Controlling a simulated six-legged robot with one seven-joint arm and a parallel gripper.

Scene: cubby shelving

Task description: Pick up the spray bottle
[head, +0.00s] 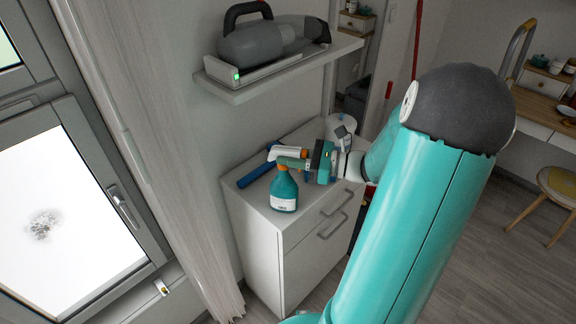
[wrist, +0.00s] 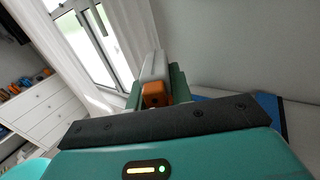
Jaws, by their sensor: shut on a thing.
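The spray bottle (head: 284,192) has a teal body with a white label and a white and orange spray head. In the head view it is upright at the front of the white cabinet top (head: 252,204); I cannot tell whether its base touches the top. My gripper (head: 287,159) reaches in from the right and is shut on the spray head. In the wrist view the spray head (wrist: 154,92) shows its orange end between the green fingers of my gripper (wrist: 156,88). The bottle's body is hidden there behind my gripper.
A blue tube-like thing (head: 256,175) lies behind and left of the bottle. A white rounded thing (head: 341,124) stands at the back right of the cabinet. Above, a wall shelf (head: 285,70) holds a grey handheld vacuum (head: 262,42). A curtain and window are at left.

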